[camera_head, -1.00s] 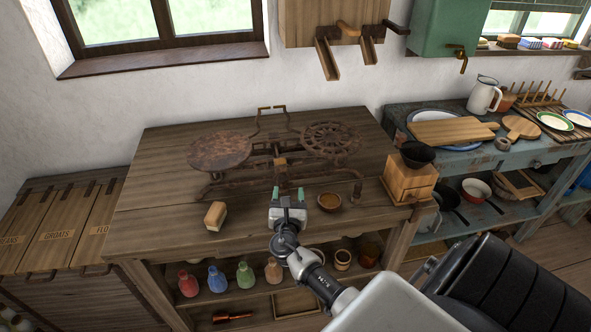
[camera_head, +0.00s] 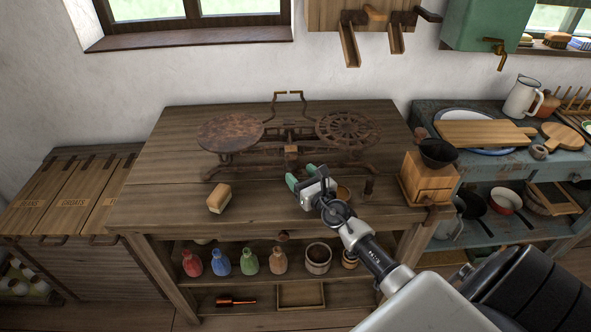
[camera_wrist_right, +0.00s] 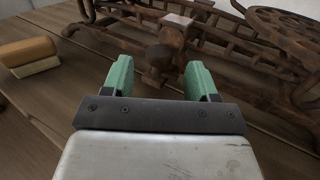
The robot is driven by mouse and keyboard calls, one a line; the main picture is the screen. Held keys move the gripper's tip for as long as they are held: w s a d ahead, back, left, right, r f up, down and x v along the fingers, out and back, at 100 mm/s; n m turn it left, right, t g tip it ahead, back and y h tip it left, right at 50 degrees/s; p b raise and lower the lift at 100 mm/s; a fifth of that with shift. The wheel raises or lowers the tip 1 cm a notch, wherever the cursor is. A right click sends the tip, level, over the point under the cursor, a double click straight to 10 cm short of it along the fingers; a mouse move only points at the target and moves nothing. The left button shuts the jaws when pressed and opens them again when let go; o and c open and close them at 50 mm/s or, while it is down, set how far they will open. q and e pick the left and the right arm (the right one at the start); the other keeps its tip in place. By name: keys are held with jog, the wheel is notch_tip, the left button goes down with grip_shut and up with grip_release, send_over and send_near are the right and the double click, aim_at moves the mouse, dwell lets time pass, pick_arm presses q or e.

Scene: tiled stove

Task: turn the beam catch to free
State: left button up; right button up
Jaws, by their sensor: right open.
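The rusty balance scale (camera_head: 262,145) stands on the wooden table, with a plate pan (camera_head: 228,131) on the left and an openwork pan (camera_head: 347,129) on the right. A small brownish block at its front middle, apparently the beam catch (camera_head: 291,151), also shows in the right wrist view as a rusty knob (camera_wrist_right: 165,55) with a pale top. My right gripper (camera_head: 301,176) has green fingertips and is open and empty, just in front of the scale. In the wrist view the knob is beyond and between the fingers (camera_wrist_right: 158,72), apparently not touched. My left gripper is not in view.
A wood-and-cream block (camera_head: 219,198) lies on the table left of my gripper. A small bowl (camera_head: 343,192) and a dark peg (camera_head: 368,187) are to its right, then a wooden grinder (camera_head: 428,177). Coloured bottles (camera_head: 220,262) stand on the shelf below.

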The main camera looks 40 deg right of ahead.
aim_at(294, 170)
jog(key=shift+w, duration=1.7)
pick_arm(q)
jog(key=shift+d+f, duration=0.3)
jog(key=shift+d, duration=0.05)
pick_arm(e)
jog(key=shift+d, duration=0.1)
jog(key=c, duration=0.9)
jog(key=shift+r+m+h+p, duration=0.25)
jog(key=shift+m+h+p, duration=0.25)
jog(key=shift+p, duration=0.55)
jog(key=shift+f+h+p, duration=0.2)
jog(key=shift+h+p, duration=0.15)
jog(key=shift+h, duration=0.25)
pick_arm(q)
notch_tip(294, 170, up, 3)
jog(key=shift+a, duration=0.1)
pick_arm(e)
jog(key=shift+f, duration=0.1)
